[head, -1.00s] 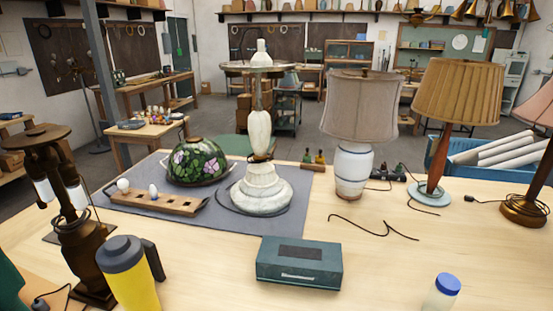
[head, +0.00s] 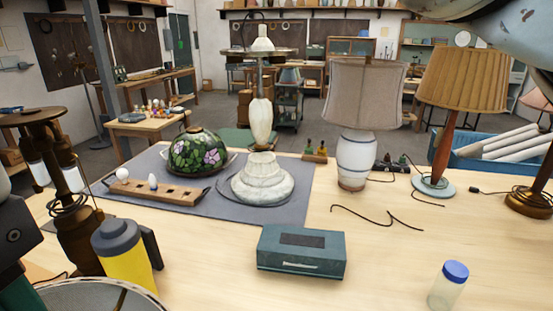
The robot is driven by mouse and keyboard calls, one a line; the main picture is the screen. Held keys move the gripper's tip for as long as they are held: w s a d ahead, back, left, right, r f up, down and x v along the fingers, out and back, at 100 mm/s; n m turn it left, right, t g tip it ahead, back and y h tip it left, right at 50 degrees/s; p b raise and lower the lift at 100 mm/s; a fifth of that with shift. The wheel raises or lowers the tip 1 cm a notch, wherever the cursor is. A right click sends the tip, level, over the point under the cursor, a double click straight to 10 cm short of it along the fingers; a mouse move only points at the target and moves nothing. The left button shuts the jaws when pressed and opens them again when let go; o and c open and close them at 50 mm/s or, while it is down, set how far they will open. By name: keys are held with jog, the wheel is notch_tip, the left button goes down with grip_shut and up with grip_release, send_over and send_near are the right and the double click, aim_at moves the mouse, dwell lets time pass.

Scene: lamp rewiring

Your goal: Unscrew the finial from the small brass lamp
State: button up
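No lamp in the head view is clearly the small brass one. At the right edge stands a lamp with a brass-brown base (head: 529,203) and stem; its pink shade (head: 541,100) is cut off by the frame, and its top is hidden. At the left stands a dark bronze lamp (head: 76,238) without a shade, with white sleeves hanging under a round top (head: 32,117). A white marble lamp (head: 261,180) without a shade stands mid-table, with a pale knob (head: 263,41) above its disc. I cannot make out a brass finial. My gripper is not in view.
A teal box (head: 301,252), a yellow mug (head: 124,262) and a blue-capped bottle (head: 449,287) stand near the front. A grey mat (head: 222,211) holds a wooden tray (head: 160,191) and a floral glass shade (head: 199,152).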

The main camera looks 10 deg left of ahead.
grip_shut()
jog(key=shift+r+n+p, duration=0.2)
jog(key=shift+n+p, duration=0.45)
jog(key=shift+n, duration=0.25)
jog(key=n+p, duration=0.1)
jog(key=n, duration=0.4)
jog(key=shift+p, duration=0.4)
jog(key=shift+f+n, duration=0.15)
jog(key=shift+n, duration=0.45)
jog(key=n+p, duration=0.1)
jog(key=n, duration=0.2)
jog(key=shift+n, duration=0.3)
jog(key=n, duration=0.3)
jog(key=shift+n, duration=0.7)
